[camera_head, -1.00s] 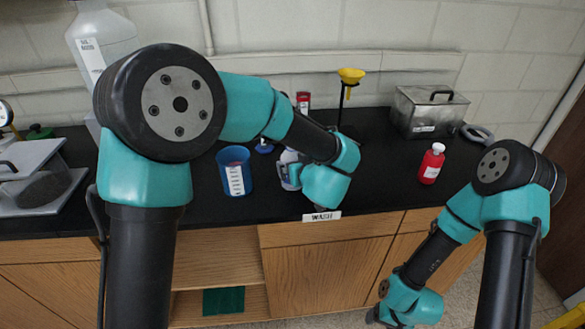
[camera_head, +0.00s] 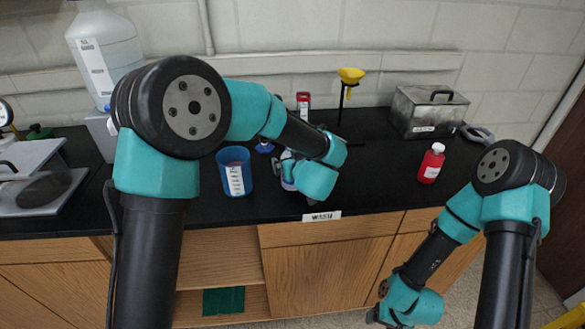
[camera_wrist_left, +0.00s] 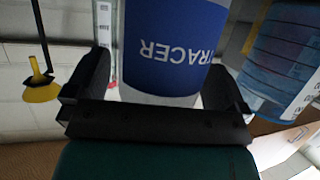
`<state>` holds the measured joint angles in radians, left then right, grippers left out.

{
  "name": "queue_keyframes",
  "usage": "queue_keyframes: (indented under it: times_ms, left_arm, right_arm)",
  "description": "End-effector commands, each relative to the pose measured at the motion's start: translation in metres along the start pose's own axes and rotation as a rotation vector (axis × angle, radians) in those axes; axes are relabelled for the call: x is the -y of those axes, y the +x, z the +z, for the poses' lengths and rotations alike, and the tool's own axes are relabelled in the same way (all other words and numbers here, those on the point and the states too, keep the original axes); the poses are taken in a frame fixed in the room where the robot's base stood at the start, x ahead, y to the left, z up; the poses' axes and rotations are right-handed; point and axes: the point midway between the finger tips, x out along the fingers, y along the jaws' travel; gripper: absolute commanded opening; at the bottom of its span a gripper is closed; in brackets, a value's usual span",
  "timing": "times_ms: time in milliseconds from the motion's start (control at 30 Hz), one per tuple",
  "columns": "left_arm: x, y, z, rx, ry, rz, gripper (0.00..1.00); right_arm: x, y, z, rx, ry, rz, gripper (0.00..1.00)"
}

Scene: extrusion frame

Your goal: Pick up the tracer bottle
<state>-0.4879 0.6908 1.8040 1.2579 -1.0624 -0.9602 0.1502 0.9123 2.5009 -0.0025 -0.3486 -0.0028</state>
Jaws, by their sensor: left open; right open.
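The tracer bottle (camera_wrist_left: 165,45) is white with a blue label reading TRACER, upside down in the left wrist view. It lies between the two fingers of my left gripper (camera_wrist_left: 160,70), which is open around it. In the head view my left wrist hides most of the bottle, and only a little white of it (camera_head: 288,187) shows beside the left gripper (camera_head: 285,168). My right gripper (camera_head: 374,316) hangs low in front of the cabinets, well away from the bottle; its fingers are barely visible.
A blue beaker (camera_head: 235,173) stands close left of the bottle. A red bottle (camera_head: 431,163), a metal box (camera_head: 428,110) and a yellow funnel (camera_head: 351,76) on a stand are farther right. A WASH label (camera_head: 321,216) marks the counter's front edge.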

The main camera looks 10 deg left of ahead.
Motion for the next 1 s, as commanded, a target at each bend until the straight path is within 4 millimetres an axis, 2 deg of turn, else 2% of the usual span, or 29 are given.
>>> queue_keyframes:
  times_ms: [167,800,1000]
  left_arm:
    - [0.0000,-0.0002,0.0000,0.000,0.000,0.000,1.00]
    - [0.0000,-0.0004,-0.0006,-0.001,-0.001,0.000,0.41]
    - [0.0000,-0.0004,-0.0007,-0.001,-0.001,0.000,0.41]
  right_arm:
    - [0.0000,0.0000,0.0000,0.000,0.000,0.000,0.65]
    - [0.0000,0.0000,0.0000,0.000,0.000,0.000,0.65]
    - [0.0000,0.0000,0.0000,0.000,0.000,0.000,0.65]
